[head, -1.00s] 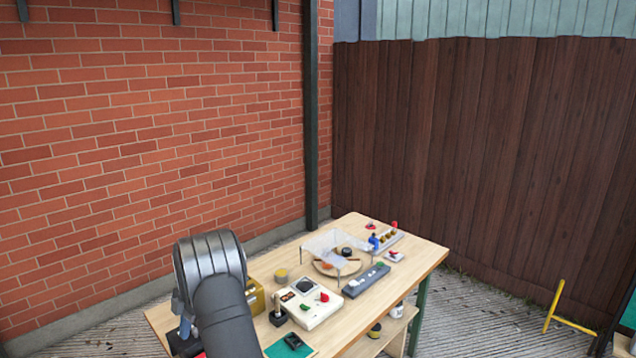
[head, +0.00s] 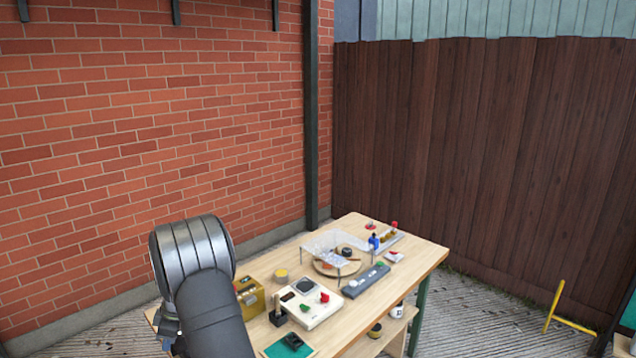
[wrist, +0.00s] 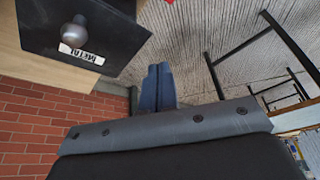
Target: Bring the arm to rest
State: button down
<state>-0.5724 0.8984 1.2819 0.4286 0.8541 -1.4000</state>
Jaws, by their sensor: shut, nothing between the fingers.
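My gripper (wrist: 158,88) shows in the wrist view as two blue-grey fingers side by side, pressed together and empty. It is beside a black box (wrist: 112,30) with a white label, apart from it as far as I can see. A round grey ball shape (wrist: 73,33) shows at the box; I cannot tell whether it lies inside. In the head view my arm rises at the lower left, left of the wooden table (head: 425,262), and the fingers cannot be made out there.
The table bears a cream box with knobs (head: 311,303), a brass-coloured box (head: 249,298), a grey bar (head: 365,281), a round wooden tray (head: 322,269) under a clear cover, and a green mat (head: 275,350). A brick wall (head: 150,120) stands behind at left, a wooden fence (head: 480,150) at right.

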jog(key=shift+s+a+m+t, duration=0.25)
jog(key=shift+a+m+t, duration=0.3)
jog(key=shift+a+m, duration=0.75)
jog(key=shift+s+a+m+t, duration=0.25)
jog(key=shift+a+m+t, duration=0.45)
jog(key=shift+m, duration=1.1)
jog(key=shift+a, duration=0.15)
jog(key=c, duration=1)
grip_release()
jog(key=o, duration=1)
jog(key=d+r+n, duration=0.2)
jog(key=d+r+n+h, duration=0.1)
jog(key=shift+w+d+r+g, duration=0.25)
jog(key=shift+d+r+g, duration=0.1)
jog(key=shift+d+r, duration=0.05)
jog(key=d+r+n+g+h, duration=0.1)
jog(key=d+r+n+h, duration=0.2)
jog(key=d+r+n, duration=0.8)
notch_tip(320, 180, down, 11)
jog(key=d, duration=0.1)
jog(key=shift+s+d, duration=0.15)
jog(key=shift+s, duration=0.3)
